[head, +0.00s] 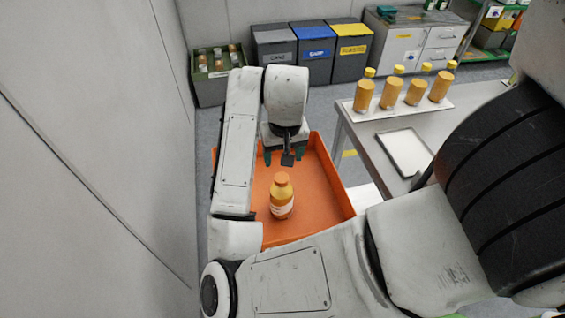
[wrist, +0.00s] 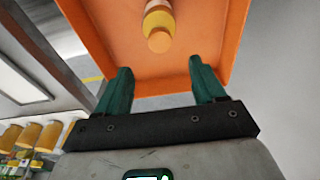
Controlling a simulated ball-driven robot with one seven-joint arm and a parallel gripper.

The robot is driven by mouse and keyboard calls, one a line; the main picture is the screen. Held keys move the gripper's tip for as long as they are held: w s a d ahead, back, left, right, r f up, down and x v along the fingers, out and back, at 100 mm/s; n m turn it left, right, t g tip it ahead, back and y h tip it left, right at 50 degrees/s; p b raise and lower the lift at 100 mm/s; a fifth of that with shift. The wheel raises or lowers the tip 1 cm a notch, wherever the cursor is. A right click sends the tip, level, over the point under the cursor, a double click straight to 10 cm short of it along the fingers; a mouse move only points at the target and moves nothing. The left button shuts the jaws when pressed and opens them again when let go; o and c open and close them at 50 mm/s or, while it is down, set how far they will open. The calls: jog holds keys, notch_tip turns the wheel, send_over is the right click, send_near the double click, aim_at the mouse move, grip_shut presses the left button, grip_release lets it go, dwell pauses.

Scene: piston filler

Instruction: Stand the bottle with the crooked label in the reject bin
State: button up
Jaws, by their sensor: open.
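The bottle (head: 282,197), orange with an orange cap and a white label band, stands upright on the floor of the orange reject bin (head: 325,195). Its label edge looks slanted. My gripper (head: 285,158) is over the far part of the bin, apart from the bottle, with green fingers spread and nothing between them. In the wrist view the bottle (wrist: 158,22) is beyond the open fingertips of my gripper (wrist: 160,75), inside the bin (wrist: 215,35). My forearm runs along the bin's left side and hides part of its wall.
A table at right holds a white strip with several orange bottles (head: 415,92) and a white tray (head: 404,152). A green crate of bottles (head: 217,80) and three lidded bins (head: 313,52) stand behind. A wall is close at left.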

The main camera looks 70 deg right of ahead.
jog(key=w+d+r+n+h, duration=0.2)
jog(key=d+n+h, duration=0.1)
jog(key=d, duration=0.1)
jog(key=s+a+f+n+y, duration=0.2)
jog(key=s+a+f+n, duration=0.1)
jog(key=a+f, duration=0.5)
jog(key=s+a+f+n+y, duration=0.2)
jog(key=s+a+f+n, duration=0.2)
jog(key=a+f, duration=0.4)
jog(key=a+n, duration=0.1)
jog(key=a, duration=0.6)
jog(key=shift+s+a+f, duration=0.3)
jog(key=shift+f, duration=0.05)
